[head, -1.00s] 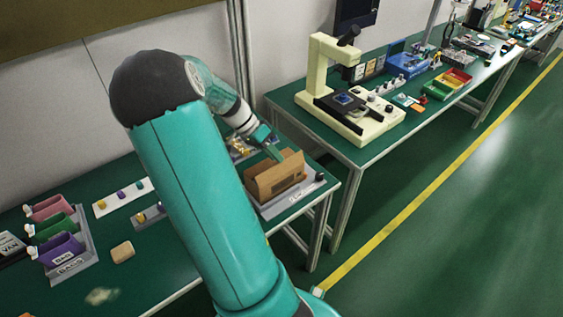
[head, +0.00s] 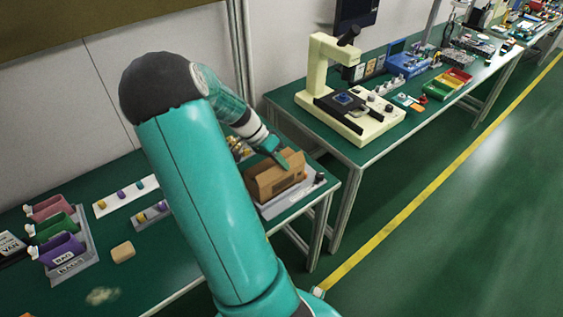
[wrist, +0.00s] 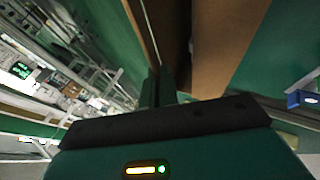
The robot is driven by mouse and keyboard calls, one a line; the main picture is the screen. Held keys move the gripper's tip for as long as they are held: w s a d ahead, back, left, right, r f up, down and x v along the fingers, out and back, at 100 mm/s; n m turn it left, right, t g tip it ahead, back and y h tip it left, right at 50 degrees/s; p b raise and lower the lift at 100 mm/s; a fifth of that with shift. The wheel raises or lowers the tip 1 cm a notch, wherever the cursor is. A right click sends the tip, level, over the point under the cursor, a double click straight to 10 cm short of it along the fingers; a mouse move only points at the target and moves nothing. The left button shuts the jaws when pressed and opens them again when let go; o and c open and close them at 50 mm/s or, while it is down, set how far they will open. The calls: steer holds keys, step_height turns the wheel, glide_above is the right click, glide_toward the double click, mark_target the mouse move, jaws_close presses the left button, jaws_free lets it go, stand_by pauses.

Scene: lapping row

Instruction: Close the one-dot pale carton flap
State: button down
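The brown carton (head: 268,187) sits in a pale grey tray (head: 298,199) at the end of the near bench, with raised flaps along its top. In the wrist view, brown carton board (wrist: 226,45) fills the upper middle, with a dark gap beside it. No dots can be made out, so I cannot tell which flap is the one-dot one. My gripper (head: 284,164) is at the carton's top edge. In the wrist view its fingers (wrist: 158,84) are together with nothing seen between them, close to the board. Whether they touch it is unclear.
Purple, green and pink bins (head: 60,248) stand at the bench's left. A tan block (head: 122,252) and a white strip with small coloured pieces (head: 125,195) lie nearby. A cream microscope-like machine (head: 345,100) stands on the bench beyond. A floor aisle is clear at right.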

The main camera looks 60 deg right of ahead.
steer(key=shift+w+d+f+n+g+y, duration=0.15)
steer(key=shift+w+g+y, duration=0.1)
steer(key=shift+g, duration=0.4)
steer(key=shift+w+d+f+n+g+y, duration=0.1)
steer(key=shift+f+n+g+y, duration=0.1)
steer(key=shift+g, duration=0.5)
steer(key=shift+w+d+f+n+g+y, duration=0.15)
steer(key=shift+w+g+y, duration=0.1)
steer(key=shift+g, duration=0.4)
steer(key=shift+a, duration=0.1)
steer(key=c, duration=1.6)
jaws_free()
steer(key=shift+c, duration=0.2)
steer(key=shift+s, duration=0.1)
